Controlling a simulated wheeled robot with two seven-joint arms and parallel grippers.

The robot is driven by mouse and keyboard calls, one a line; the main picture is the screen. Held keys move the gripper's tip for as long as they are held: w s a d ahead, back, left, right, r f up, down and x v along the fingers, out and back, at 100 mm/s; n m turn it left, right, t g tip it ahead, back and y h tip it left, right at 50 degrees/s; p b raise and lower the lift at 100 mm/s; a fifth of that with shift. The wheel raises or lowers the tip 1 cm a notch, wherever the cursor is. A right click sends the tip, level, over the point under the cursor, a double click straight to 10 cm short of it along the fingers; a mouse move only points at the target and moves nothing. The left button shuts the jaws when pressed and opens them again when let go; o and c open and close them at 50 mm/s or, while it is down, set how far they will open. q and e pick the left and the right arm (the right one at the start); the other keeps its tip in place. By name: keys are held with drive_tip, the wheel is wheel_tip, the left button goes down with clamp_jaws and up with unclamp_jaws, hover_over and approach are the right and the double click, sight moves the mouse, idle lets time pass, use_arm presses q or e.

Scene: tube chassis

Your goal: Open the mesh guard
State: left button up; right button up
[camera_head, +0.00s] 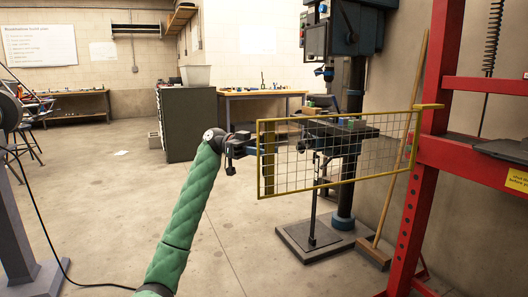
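The mesh guard (340,190) is a wire grid in a yellow frame. Its right end meets the red post of a frame at the right, and its grid spans the space in front of a drill press. A wider yellow upright piece (269,165) shows near its left end. My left gripper (246,151), on a green-sleeved arm, is at the left edge of the guard. Its fingertips are small and overlap the yellow frame in the picture, so I cannot tell whether they grip it or only stand beside it. My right gripper is not in view.
The red frame (407,210) stands at the right. Behind the guard are the drill press (347,175) and a broom (405,140) against the wall. A dark green cabinet (188,125) and a workbench (262,94) stand farther back. The floor at left is mostly clear.

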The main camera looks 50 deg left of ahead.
use_arm(q)
drive_tip(key=shift+s+a+r, duration=0.1)
drive_tip(key=shift+a, duration=0.15)
drive_tip(key=p+v, duration=0.1)
drive_tip(key=v, duration=0.6)
drive_tip(key=shift+a, duration=0.15)
idle(0.6)
